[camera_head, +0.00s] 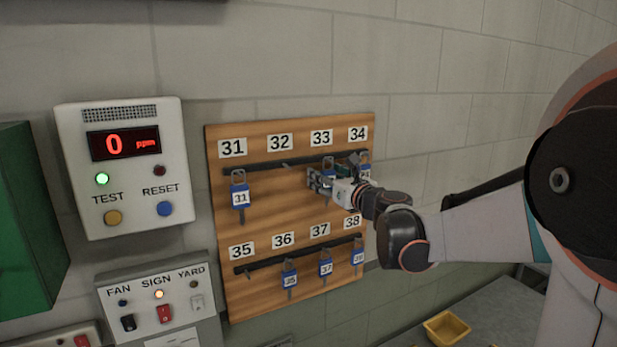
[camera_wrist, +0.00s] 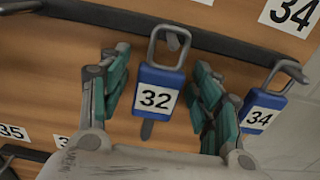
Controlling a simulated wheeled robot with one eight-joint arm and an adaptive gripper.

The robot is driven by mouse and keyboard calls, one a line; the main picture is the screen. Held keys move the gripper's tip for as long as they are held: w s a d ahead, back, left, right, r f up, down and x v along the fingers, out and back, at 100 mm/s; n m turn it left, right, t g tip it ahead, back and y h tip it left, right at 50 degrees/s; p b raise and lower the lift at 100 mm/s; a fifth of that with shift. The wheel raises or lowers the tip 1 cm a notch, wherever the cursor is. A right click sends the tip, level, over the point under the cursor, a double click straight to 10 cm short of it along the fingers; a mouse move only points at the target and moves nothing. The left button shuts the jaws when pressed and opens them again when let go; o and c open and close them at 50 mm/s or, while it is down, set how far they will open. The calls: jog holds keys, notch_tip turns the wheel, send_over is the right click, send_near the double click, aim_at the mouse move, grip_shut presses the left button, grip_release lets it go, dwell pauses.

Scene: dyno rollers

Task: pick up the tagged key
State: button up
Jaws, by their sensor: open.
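My gripper (camera_wrist: 160,100) is open, with one teal-padded finger on each side of this tag; I see no clear contact. In the head view my gripper (camera_head: 318,181) is at the upper row, below the label 33, and hides most of the key there (camera_head: 328,163). A second blue tag, 34 (camera_wrist: 262,112), hangs just right of my right finger.
The wooden key board (camera_head: 220,290) has two dark rails. Tag 31 (camera_head: 240,195) hangs at upper left; several blue-tagged keys hang below. The pegs under 32 and 35 look bare. A ppm meter box (camera_head: 125,200) and switch box (camera_head: 165,290) are to the left.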

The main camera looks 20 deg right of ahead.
jog(key=shift+w, duration=0.15)
jog(key=shift+s+r, duration=0.25)
jog(key=shift+s, duration=0.25)
jog(key=shift+w+f, duration=0.1)
jog(key=shift+w, duration=0.2)
jog(key=c, duration=1.2)
jog(key=shift+o, duration=0.2)
jog(key=shift+s, duration=0.2)
jog(key=shift+w, duration=0.15)
